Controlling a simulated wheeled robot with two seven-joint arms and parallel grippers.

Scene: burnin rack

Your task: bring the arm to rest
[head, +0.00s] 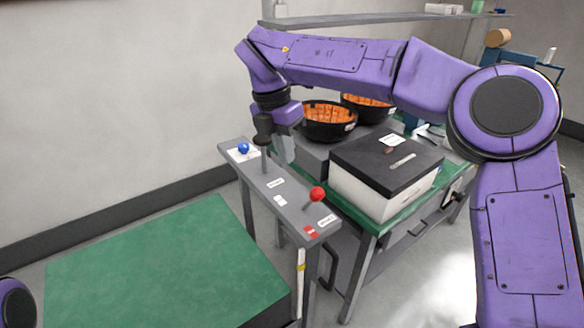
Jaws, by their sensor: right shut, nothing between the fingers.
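My right arm is purple and reaches across the upper part of the head view from the right. Its right gripper (284,150) hangs pointing down over the grey panel (258,183), near its far end. It is shut with nothing in it. A lever with a blue ball knob (243,148) stands just left of the gripper. A lever with a red ball knob (317,194) leans near the panel's near end. Whether the gripper touches the panel or a lever I cannot tell. Only a purple piece of my left arm shows at the bottom left; the left gripper is not in view.
A white box with a black lid (385,165) stands on the green-topped bench right of the panel. Two black bowls with orange contents (328,120) are behind it. A wide green surface (160,265) at the lower left is clear. A shelf (390,18) runs along the back wall.

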